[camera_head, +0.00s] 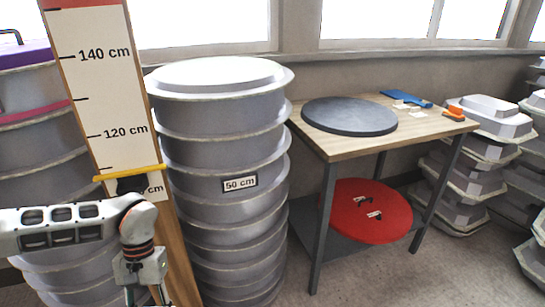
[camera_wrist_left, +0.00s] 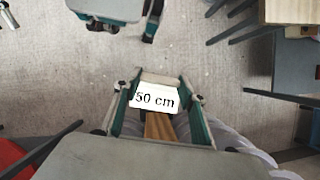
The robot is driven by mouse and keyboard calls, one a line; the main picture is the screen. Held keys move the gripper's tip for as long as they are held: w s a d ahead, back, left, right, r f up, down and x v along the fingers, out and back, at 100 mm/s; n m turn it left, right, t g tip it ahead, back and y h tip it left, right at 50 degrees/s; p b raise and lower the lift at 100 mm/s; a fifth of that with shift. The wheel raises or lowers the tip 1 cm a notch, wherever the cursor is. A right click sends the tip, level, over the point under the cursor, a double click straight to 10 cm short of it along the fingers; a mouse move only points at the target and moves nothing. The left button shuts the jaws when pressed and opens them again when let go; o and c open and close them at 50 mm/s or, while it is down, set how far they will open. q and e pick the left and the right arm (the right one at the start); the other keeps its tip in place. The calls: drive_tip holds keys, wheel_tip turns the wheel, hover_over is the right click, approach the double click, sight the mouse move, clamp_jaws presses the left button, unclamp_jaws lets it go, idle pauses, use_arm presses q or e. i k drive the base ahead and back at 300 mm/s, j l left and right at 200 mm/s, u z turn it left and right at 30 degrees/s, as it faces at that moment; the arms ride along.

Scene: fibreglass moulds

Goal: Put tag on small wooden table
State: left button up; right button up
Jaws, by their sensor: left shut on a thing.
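My left gripper (camera_head: 146,293) points down at the lower left of the head view, in front of the measuring board. In the left wrist view the left gripper (camera_wrist_left: 160,84) is shut on a white tag (camera_wrist_left: 155,98) reading "50 cm". The held tag is hidden in the head view. A table (camera_head: 440,124) with a wooden top and grey frame stands to the right, apart from the gripper. Another wooden-topped piece (camera_wrist_left: 290,12) shows at the upper right of the wrist view; I cannot tell its full shape.
A stack of round moulds (camera_head: 225,140) bears a dark-framed "50 cm" label (camera_head: 240,184). The measuring board (camera_head: 105,90) has a yellow slider (camera_head: 128,173). The table holds a dark disc (camera_head: 349,116), a blue tool (camera_head: 406,98) and white cards; a red disc (camera_head: 366,210) lies below.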

sight(431, 121)
drive_tip(key=i+l, duration=0.1)
drive_tip(key=l, duration=0.4)
drive_tip(key=i+l, duration=0.1)
drive_tip(key=l, duration=0.35)
drive_tip(key=i+l, duration=0.1)
drive_tip(key=l, duration=0.4)
drive_tip(key=i+l, duration=0.15)
drive_tip(key=l, duration=0.3)
drive_tip(key=i+l, duration=0.1)
drive_tip(key=l, duration=0.4)
drive_tip(key=i+l, duration=0.1)
drive_tip(key=l, duration=0.35)
drive_tip(key=i+l+z, duration=0.1)
drive_tip(key=l, duration=0.4)
